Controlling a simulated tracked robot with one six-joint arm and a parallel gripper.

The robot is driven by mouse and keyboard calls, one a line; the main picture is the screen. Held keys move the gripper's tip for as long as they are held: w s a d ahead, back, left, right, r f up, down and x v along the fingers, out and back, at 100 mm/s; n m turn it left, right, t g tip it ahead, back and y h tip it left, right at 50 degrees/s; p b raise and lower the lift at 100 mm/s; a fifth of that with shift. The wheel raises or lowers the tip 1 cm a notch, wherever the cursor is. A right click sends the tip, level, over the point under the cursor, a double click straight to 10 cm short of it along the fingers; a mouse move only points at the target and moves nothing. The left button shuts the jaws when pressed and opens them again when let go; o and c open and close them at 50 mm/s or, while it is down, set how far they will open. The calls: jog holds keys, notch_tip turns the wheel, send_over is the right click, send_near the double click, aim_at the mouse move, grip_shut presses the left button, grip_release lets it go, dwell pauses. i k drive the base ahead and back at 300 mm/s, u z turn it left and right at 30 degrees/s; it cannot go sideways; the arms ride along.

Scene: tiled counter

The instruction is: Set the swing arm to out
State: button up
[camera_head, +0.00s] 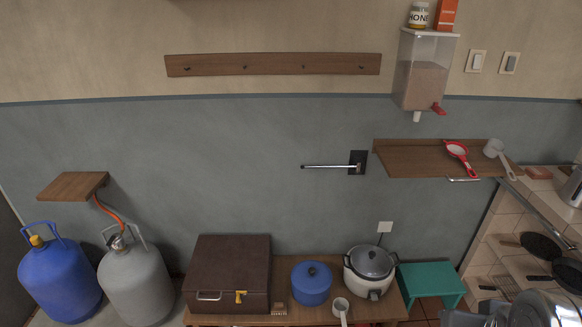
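The swing arm (328,167) is a thin metal rod on the grey wall, near the middle of the view. It is joined at its right end to a black wall plate (358,162) and runs level to the left, with a dark tip at its free end. It appears to lie close along the wall, though its exact angle from the wall is hard to judge. Nothing touches it.
A wooden shelf (400,162) with a red scoop (457,150) sits just right of the swing arm. Below stand a brown box (230,262), a blue pot (311,284) and a rice cooker (370,270). The wall left of the arm is clear.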

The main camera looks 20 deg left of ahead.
aim_at(358, 165)
jog(key=u, duration=0.4)
jog(key=i, duration=0.55)
jog(key=u, duration=0.75)
jog(key=i, duration=0.7)
jog(key=u, duration=0.35)
